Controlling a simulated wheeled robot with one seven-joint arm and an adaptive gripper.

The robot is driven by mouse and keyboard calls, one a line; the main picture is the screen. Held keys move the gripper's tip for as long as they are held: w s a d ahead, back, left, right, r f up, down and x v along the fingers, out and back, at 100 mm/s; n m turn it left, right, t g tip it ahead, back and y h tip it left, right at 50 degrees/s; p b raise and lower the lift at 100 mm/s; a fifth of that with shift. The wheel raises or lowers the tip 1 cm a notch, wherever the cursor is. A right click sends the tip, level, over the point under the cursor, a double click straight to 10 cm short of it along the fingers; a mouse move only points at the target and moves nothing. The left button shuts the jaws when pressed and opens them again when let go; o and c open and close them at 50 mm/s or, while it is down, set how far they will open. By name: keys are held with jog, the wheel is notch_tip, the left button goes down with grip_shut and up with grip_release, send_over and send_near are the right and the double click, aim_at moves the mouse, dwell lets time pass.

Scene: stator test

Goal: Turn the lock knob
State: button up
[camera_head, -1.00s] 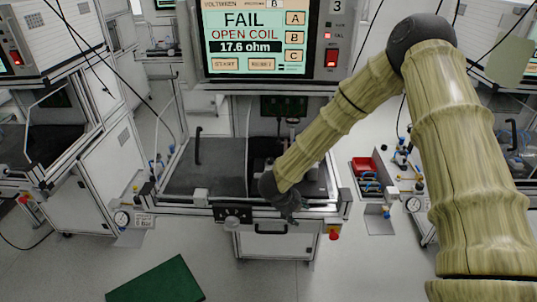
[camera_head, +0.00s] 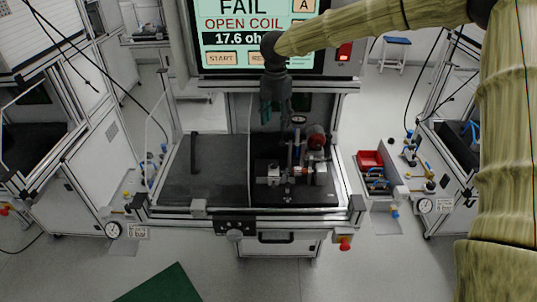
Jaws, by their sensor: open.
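My gripper (camera_head: 275,112) hangs fingers-down in front of the lower edge of the test screen (camera_head: 245,38). It looks open and empty, above the back of the station. A fixture (camera_head: 295,172) with metal blocks and a reddish round part stands on the right half of the bench, below and apart from my gripper. A small pale round knob (camera_head: 235,234) shows on the black front panel at the bench's front edge; I cannot tell whether it is the lock knob or which way it is turned. The screen reads FAIL, OPEN COIL, 17.6 ohm.
A dark cover with a black handle (camera_head: 194,153) fills the left half of the bench. A red bin (camera_head: 370,159) with tools stands to the right. A red knob (camera_head: 344,243) sits at the front right corner. A green mat (camera_head: 162,285) lies on the floor.

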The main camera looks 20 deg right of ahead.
notch_tip(320, 180, down, 2)
jog(key=b, duration=0.7)
send_over(274, 163)
notch_tip(274, 163, down, 6)
notch_tip(274, 163, down, 10)
jog(key=p, duration=0.3)
jog(key=shift+w, duration=0.1)
jog(key=c, duration=1)
